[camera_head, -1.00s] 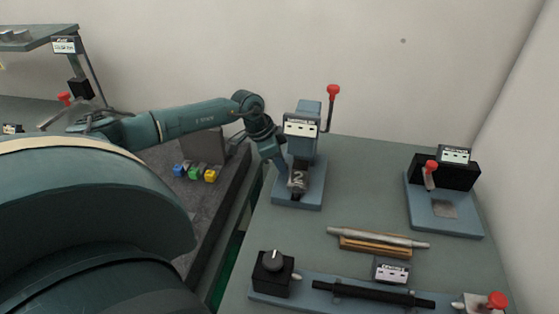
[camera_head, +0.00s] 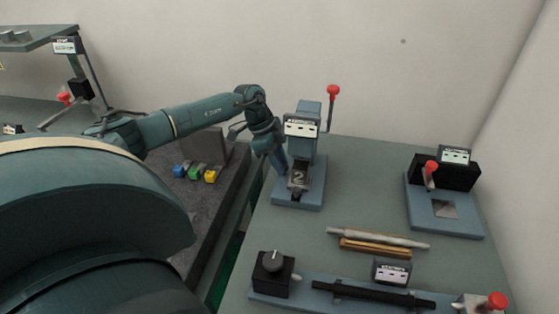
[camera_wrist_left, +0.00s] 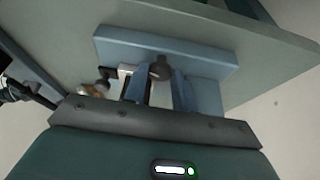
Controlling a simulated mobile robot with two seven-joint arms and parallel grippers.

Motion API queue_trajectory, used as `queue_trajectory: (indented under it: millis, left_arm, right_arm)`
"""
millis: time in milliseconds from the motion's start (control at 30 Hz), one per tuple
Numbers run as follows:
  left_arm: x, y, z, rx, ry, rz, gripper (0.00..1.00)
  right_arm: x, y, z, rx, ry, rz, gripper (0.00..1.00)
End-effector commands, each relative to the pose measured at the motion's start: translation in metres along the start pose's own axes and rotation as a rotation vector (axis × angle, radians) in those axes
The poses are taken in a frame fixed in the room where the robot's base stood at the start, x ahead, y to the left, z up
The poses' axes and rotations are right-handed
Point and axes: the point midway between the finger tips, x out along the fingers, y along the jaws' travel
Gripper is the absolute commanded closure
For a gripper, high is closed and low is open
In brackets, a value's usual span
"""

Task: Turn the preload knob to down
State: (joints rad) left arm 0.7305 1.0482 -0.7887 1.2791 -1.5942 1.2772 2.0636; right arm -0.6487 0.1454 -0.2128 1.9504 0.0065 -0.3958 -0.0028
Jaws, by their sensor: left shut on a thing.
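The blue press (camera_head: 306,150) with a red-topped lever stands at the back left of the bench. A metal part marked 2 (camera_head: 298,178) sits low on its front. My left gripper (camera_head: 283,165) is close against the press's left side. In the left wrist view, the fingers (camera_wrist_left: 159,88) are on either side of a small dark round knob (camera_wrist_left: 160,70), in front of a blue plate (camera_wrist_left: 205,60). The gripper is shut on this knob, which I take for the preload knob. In the head view it is hidden by the gripper, and its pointing direction is not readable. My right gripper is out of view.
A black box with a dial (camera_head: 272,260) stands at the front left of the bench. A black fixture with a red-topped handle (camera_head: 443,175) stands at the right. The bench between press and fixture is clear.

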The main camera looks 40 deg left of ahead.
Motion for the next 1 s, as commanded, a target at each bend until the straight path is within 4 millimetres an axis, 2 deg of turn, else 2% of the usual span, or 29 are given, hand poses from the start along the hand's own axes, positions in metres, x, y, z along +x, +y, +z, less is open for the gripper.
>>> queue_trajectory:
  millis: [200, 500, 1000]
  left_arm:
    - [-0.0002, -0.0027, -0.0009, 0.16, 0.002, 0.065, 0.96]
    - [0.0, -0.0038, -0.001, 0.312, 0.0, 0.127, 0.96]
    - [-0.0002, -0.0043, -0.0013, 0.369, 0.0, 0.15, 0.96]
  right_arm:
    - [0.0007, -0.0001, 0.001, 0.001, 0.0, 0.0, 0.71]
    - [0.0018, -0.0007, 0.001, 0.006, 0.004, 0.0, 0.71]
    - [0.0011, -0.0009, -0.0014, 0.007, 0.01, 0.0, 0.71]
